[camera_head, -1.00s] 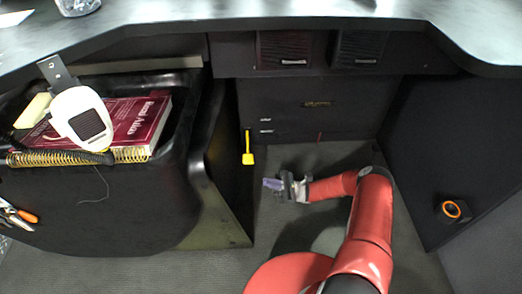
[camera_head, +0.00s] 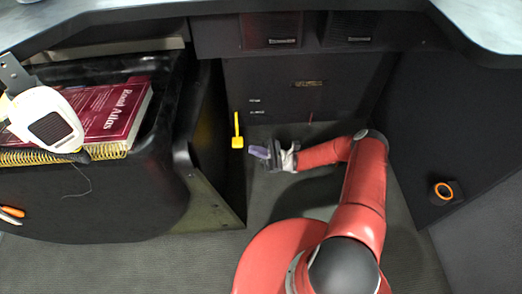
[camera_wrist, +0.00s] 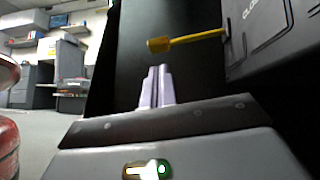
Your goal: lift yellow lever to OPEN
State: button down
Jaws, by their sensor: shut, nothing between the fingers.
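The yellow lever (camera_head: 238,138) hangs down at the left part of the black panel under the desk in the head view. In the wrist view the lever (camera_wrist: 188,40) sticks out from the panel edge, its paddle end pointing left, close beyond my fingertips. Part of a white word, "CLOS", shows on the panel beside it. My gripper (camera_head: 262,152) is just right of and slightly below the lever's paddle in the head view. In the wrist view my gripper (camera_wrist: 156,72) has its pale purple fingers together, with nothing between them. It appears apart from the lever.
A black bin (camera_head: 150,205) with a red atlas (camera_head: 112,108) and a white handset (camera_head: 46,128) stands left of the lever. A dark side wall with an orange ring (camera_head: 443,191) is on the right. The desk top (camera_head: 120,10) overhangs above. Grey floor lies below.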

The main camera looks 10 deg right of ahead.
aim_at(241, 144)
jog(key=x, duration=0.5)
jog(key=shift+a, duration=0.1)
jog(key=shift+r+m+p, duration=0.2)
jog(key=shift+m+p, duration=0.1)
jog(key=shift+p, duration=0.05)
jog(key=m+t, duration=0.1)
jog(key=r+m+t+p, duration=0.1)
jog(key=m+t, duration=0.1)
jog(key=shift+s+r+t+y+p, duration=0.25)
jog(key=shift+s+t+y+p, duration=0.05)
jog(key=shift+s+t+p, duration=0.1)
notch_tip(241, 144, up, 6)
jog(key=m+t+h+p, duration=0.3)
jog(key=m+t+p, duration=0.4)
jog(key=m+t, duration=0.4)
jog(key=shift+s+m, duration=0.2)
jog(key=shift+m, duration=0.7)
jog(key=shift+r, duration=0.2)
